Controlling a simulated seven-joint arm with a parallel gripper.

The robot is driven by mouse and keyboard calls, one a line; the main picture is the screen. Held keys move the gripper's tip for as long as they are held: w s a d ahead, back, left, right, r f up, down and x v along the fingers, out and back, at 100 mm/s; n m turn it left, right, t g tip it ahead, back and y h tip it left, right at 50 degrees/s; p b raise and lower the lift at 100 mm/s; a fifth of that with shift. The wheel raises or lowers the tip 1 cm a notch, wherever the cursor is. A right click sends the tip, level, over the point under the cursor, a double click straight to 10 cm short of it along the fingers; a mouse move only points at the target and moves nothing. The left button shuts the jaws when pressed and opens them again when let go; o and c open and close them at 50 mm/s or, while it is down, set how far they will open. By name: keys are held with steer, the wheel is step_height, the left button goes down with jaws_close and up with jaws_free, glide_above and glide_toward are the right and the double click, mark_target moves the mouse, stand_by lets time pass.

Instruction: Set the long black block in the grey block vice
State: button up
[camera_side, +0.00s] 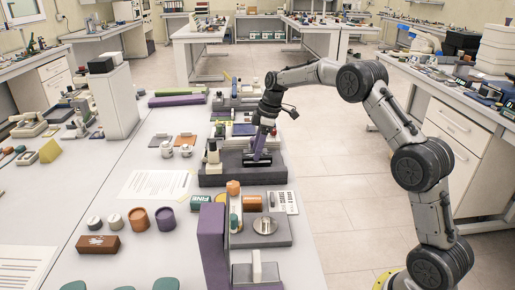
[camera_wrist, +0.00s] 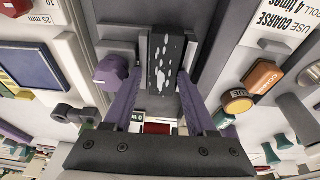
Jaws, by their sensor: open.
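My gripper (camera_side: 261,148) points down over a dark grey base (camera_side: 213,180) in the side view. In the wrist view its two purple fingers (camera_wrist: 159,84) are apart, one on each side of the long black block (camera_wrist: 165,62), which has white speckles on top. I cannot tell whether either finger touches the block. Light grey surfaces flank the block in the wrist view; they may be the block vice, but I cannot tell whether the block is seated in it. The gripper hides part of the base in the side view.
An upright purple piece (camera_side: 211,243) and a grey unit with a round knob (camera_side: 265,225) stand nearer the camera. A purple rounded part (camera_wrist: 110,72) is close to the left finger. An orange piece (camera_wrist: 263,76) lies to the right. White table lies open left of the paper sheet (camera_side: 155,184).

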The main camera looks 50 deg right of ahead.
steer(key=shift+s+a+f, duration=0.25)
steer(key=shift+a, duration=0.05)
